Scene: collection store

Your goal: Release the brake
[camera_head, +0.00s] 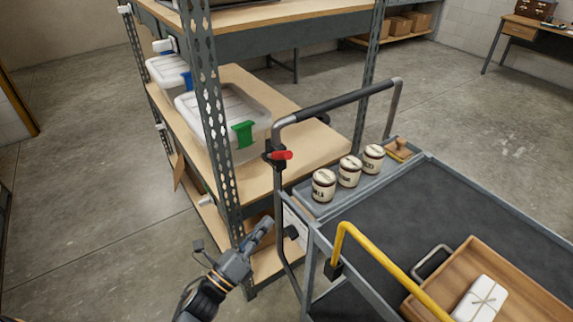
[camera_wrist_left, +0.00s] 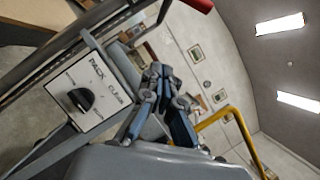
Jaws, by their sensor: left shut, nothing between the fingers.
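A lever with a red grip (camera_head: 283,155) sits on the left upright of the cart's black push handle (camera_head: 335,103). A red tip (camera_wrist_left: 200,4) also shows at the top edge of the left wrist view. A white plate with a dark knob (camera_wrist_left: 80,99) and partly legible lettering is on the cart's end, and shows edge-on in the head view (camera_head: 292,234). My left gripper (camera_head: 266,224) is shut and empty, below the red lever and left of the plate. Its closed fingers (camera_wrist_left: 158,78) appear right of the plate, apart from the knob. My right gripper is out of view.
The cart (camera_head: 480,215) carries three labelled jars (camera_head: 349,172), a stamp, and a wooden tray (camera_head: 540,292) with a white tied parcel. A yellow bar (camera_head: 385,262) rises at its near side. A shelf rack (camera_head: 215,120) with lidded boxes stands close behind my gripper. Floor is clear at left.

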